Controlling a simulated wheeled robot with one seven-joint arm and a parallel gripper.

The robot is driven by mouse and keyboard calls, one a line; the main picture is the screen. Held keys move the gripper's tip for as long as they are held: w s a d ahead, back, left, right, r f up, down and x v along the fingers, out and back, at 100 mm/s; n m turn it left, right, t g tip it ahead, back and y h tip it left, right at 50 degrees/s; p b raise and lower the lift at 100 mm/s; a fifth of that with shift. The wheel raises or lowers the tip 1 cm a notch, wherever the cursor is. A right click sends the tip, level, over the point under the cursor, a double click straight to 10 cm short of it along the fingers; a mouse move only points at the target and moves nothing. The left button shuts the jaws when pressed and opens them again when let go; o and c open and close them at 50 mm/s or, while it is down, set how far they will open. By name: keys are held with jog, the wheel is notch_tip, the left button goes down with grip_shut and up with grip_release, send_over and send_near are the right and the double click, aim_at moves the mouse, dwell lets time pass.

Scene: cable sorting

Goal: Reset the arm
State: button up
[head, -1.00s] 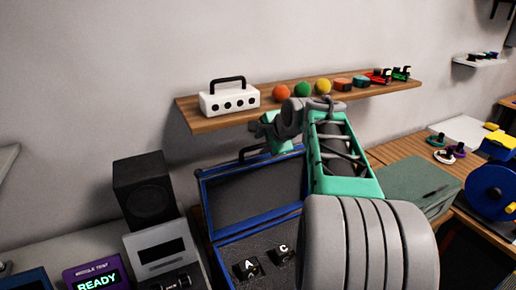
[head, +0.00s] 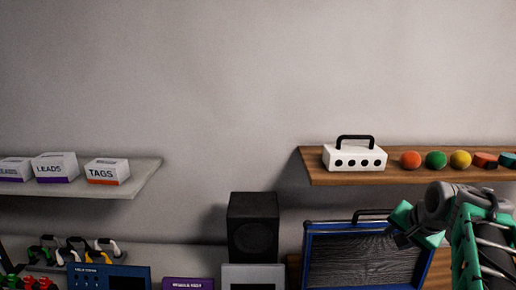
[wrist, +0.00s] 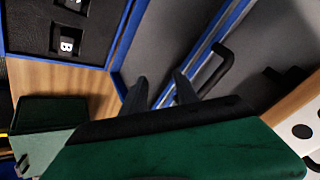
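My gripper (wrist: 160,82) shows in the wrist view as two dark fingers with a gap between them, open and with nothing held. The fingers point toward the blue-edged open case (wrist: 204,50), whose black handle (wrist: 219,72) lies just right of them. In the head view my green and grey arm (head: 470,235) is raised at the lower right, in front of the case's lid (head: 345,255). The fingers are hard to make out there.
A wooden shelf (head: 400,178) holds a white handled box (head: 355,158) and several coloured pieces. A left shelf (head: 130,183) carries labelled boxes. A black speaker (head: 253,228) stands beside the case.

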jog(key=s+a+f+n+g, duration=0.2)
jog(key=s+a+f+n, duration=0.15)
jog(key=s+f, duration=0.35)
jog(key=s+a+f+n+g, duration=0.25)
jog(key=s+a+f, duration=0.2)
jog(key=s, duration=0.35)
jog(key=a+r+n+t+y, duration=0.1)
jog(key=a+n, duration=0.3)
jog(key=a, duration=1.1)
jog(key=shift+s+r, duration=0.35)
jog(key=shift+r, duration=0.3)
jog(key=shift+t, duration=0.25)
